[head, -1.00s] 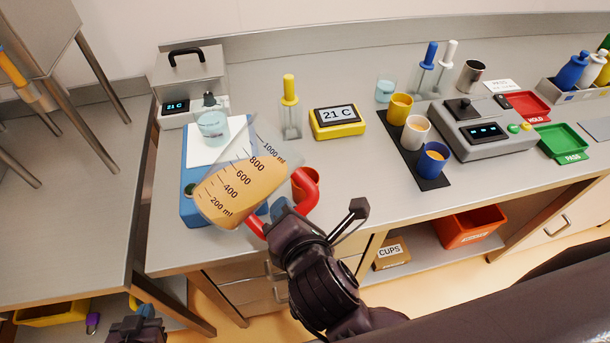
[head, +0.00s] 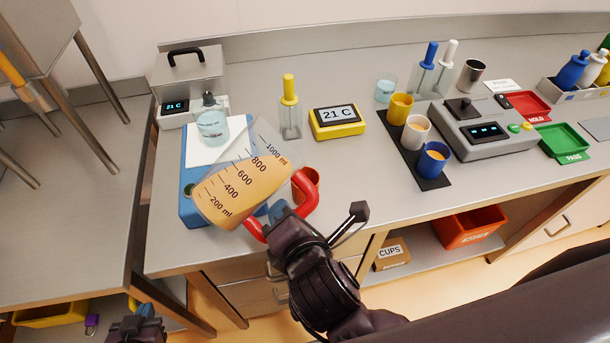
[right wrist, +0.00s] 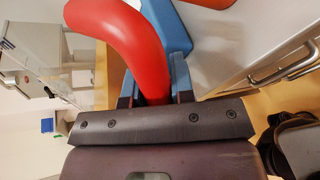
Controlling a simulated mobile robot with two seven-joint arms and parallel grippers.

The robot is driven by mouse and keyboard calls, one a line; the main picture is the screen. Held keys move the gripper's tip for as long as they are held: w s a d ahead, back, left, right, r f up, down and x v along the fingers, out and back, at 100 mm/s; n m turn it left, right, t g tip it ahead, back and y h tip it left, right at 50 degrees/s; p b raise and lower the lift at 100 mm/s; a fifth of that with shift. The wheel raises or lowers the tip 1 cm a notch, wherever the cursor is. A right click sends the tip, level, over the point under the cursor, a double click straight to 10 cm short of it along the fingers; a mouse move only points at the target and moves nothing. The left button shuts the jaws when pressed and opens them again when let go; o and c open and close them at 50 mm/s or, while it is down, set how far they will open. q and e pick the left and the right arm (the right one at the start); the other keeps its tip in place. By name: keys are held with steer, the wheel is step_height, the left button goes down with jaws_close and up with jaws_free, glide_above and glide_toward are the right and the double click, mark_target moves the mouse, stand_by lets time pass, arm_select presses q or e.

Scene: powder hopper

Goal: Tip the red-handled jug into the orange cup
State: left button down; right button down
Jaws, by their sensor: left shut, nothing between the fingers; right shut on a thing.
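The clear jug (head: 240,185) with a red handle (head: 301,207) holds amber liquid and is tilted, with its open top toward the upper right. My right gripper (head: 272,216) is shut on the red handle, which also fills the upper part of the right wrist view (right wrist: 125,40). I see no liquid running from the jug. My left gripper (head: 143,312) is shut and empty, low at the bottom left, away from the jug.
A blue device (head: 188,204) with a glass bottle (head: 212,125) on it is behind the jug. Several cups stand on a black mat (head: 432,183) to the right. The front counter between is clear.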

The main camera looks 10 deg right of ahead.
steer(key=shift+f, duration=0.1)
stand_by(0.3)
steer(key=shift+a+f+m+y+b, duration=0.15)
steer(key=shift+f+m+y+b, duration=0.15)
steer(key=shift+f+m+b, duration=0.1)
stand_by(0.6)
stand_by(0.6)
steer(key=shift+a+f, duration=0.1)
steer(key=shift+f, duration=0.05)
stand_by(0.6)
steer(key=shift+f, duration=0.1)
stand_by(0.4)
